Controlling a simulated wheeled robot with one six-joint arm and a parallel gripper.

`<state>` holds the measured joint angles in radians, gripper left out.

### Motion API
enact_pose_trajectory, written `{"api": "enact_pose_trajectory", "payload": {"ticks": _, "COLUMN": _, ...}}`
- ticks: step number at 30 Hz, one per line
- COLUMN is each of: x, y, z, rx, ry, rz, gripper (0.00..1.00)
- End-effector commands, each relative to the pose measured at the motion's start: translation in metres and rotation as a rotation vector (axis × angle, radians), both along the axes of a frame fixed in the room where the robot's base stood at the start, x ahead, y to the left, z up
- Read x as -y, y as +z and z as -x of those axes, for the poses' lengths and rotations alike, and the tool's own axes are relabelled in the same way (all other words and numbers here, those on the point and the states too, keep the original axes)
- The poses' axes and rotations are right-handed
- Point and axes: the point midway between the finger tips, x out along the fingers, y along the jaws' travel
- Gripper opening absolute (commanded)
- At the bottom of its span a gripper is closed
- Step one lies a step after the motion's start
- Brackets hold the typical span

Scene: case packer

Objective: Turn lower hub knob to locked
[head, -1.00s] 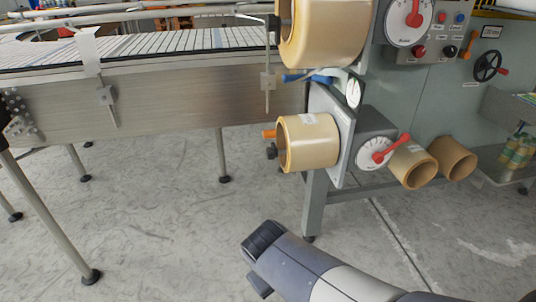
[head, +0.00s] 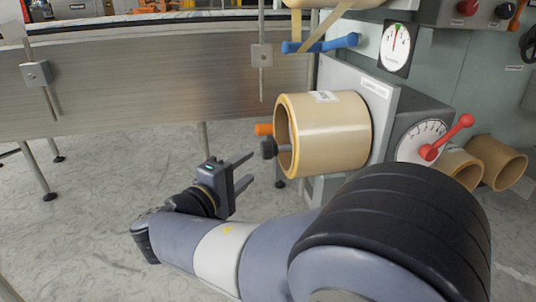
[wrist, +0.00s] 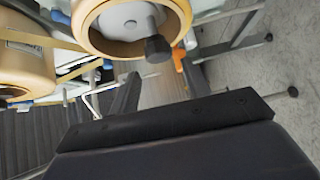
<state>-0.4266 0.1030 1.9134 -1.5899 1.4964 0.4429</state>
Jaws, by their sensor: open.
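The lower tape roll (head: 330,135) sits on a hub on the grey side plate. A black knob (head: 269,149) on a short stem sticks out of the hub's front. In the wrist view the black knob (wrist: 158,48) stands before the grey hub face (wrist: 120,22). An orange peg (head: 264,129) shows beside it, also in the wrist view (wrist: 178,58). My gripper (head: 248,170) is open and empty, its two fingers pointing towards the knob from the lower left, apart from it. I cannot tell the knob's setting.
The conveyor side (head: 150,90) runs behind on the left. A blue handle (head: 322,44) is above the roll. A red lever on a dial (head: 446,136) is to the right, with loose rolls (head: 497,162) beyond. Floor left of my gripper is clear.

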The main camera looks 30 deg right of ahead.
Motion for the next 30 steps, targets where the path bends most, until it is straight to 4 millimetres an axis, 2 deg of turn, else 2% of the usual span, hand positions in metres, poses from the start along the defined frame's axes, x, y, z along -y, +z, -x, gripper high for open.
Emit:
{"api": "enact_pose_trajectory", "payload": {"ticks": 5, "x": 0.005, "y": 0.002, "z": -0.005, "rx": 0.013, "ry": 0.001, "rz": 0.013, "gripper": 0.46}}
{"api": "enact_pose_trajectory", "payload": {"ticks": 21, "x": 0.074, "y": 0.0, "z": -0.042, "rx": 0.01, "ry": -0.001, "rz": 0.013, "gripper": 0.46}}
{"api": "enact_pose_trajectory", "payload": {"ticks": 30, "x": 0.092, "y": 0.002, "z": -0.053, "rx": 0.01, "ry": 0.003, "rz": 0.012, "gripper": 0.46}}
